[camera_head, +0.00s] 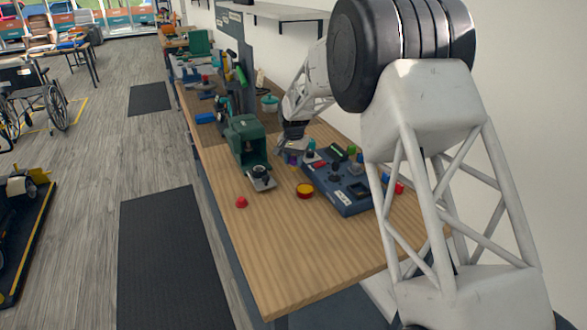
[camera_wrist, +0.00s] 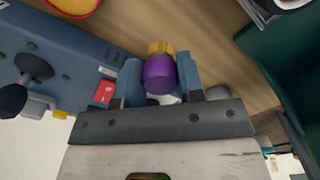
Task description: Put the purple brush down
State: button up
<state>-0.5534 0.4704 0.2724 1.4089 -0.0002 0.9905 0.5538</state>
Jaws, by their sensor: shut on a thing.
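The purple brush (camera_wrist: 160,74) shows in the wrist view as a rounded purple body with a yellow-orange part beyond it. It sits between the two blue fingers of my gripper (camera_wrist: 160,82), which is shut on it. In the head view my gripper (camera_head: 290,148) is over the wooden workbench (camera_head: 290,265), between the green machine and the dark blue board. Only a small purple patch of the brush shows below the gripper there. I cannot tell whether the brush touches the bench.
A green machine (camera_head: 246,140) stands left of my gripper. A dark blue board (camera_head: 343,200) with knobs and several small parts lies to the right. A red-and-yellow round dish (camera_head: 305,190) and a red piece (camera_head: 241,202) are nearer. The bench's near end is clear.

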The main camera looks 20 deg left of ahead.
aim_at(293, 170)
jog(key=shift+f, duration=0.1)
jog(key=shift+f, duration=1.6)
jog(key=shift+f, duration=0.15)
jog(key=o, duration=0.8)
jog(key=shift+o, duration=0.2)
jog(key=shift+r, duration=6.15)
